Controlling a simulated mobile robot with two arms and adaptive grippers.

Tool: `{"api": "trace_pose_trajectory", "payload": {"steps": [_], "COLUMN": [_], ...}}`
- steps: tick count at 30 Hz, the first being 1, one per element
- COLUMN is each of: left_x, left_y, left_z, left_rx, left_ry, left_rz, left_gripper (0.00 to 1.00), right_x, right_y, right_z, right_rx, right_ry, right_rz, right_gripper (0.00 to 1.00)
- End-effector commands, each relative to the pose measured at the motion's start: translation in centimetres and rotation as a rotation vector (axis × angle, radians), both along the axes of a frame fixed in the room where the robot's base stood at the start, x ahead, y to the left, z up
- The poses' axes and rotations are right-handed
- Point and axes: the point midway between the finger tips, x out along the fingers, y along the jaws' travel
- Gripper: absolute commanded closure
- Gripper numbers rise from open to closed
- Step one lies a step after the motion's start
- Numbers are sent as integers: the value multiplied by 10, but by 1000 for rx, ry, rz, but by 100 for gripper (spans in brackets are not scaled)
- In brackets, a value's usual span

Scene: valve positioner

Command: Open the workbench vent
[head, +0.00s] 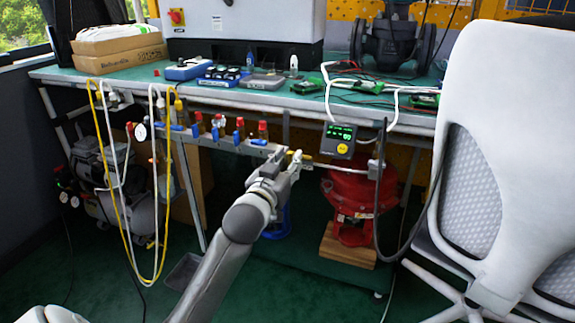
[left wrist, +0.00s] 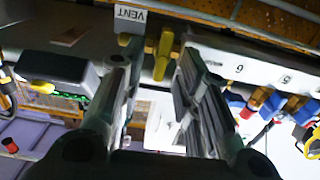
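The vent valve's yellow handle (left wrist: 163,53) is in the left wrist view, right beside a white label (left wrist: 130,13) reading VENT. It also shows small in the head view (head: 296,157), on the manifold rail under the bench's front edge. My left gripper (left wrist: 155,75) has its two fingers apart, one on each side of the yellow handle, with visible gaps. The handle is at about the fingertips, and I see no clear contact. In the head view the left gripper (head: 280,166) is at the rail, partly hiding it. My right gripper is not in view.
A display box (head: 338,140) hangs just right of the valve, above a red actuator (head: 348,199). Red and blue valves (head: 239,128) line the rail to the left. Yellow and white hoses (head: 168,180) hang further left. A white chair (head: 505,150) blocks the right side.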

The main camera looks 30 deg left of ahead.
Motion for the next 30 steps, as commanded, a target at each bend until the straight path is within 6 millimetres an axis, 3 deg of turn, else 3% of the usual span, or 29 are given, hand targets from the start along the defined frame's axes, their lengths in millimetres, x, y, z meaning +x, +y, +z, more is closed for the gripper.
{"api": "trace_pose_trajectory", "payload": {"steps": [10,18,30], "left_x": [4,4,4], "left_y": [1,1,1], "left_z": [0,0,1], "left_rx": [0,0,17], "left_ry": [0,0,5], "left_rz": [0,0,0], "left_gripper": [70,100,100], "right_x": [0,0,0], "right_y": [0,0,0], "right_z": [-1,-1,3], "right_rx": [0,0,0], "right_ry": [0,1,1], "right_rz": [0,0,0], "right_gripper": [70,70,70]}}
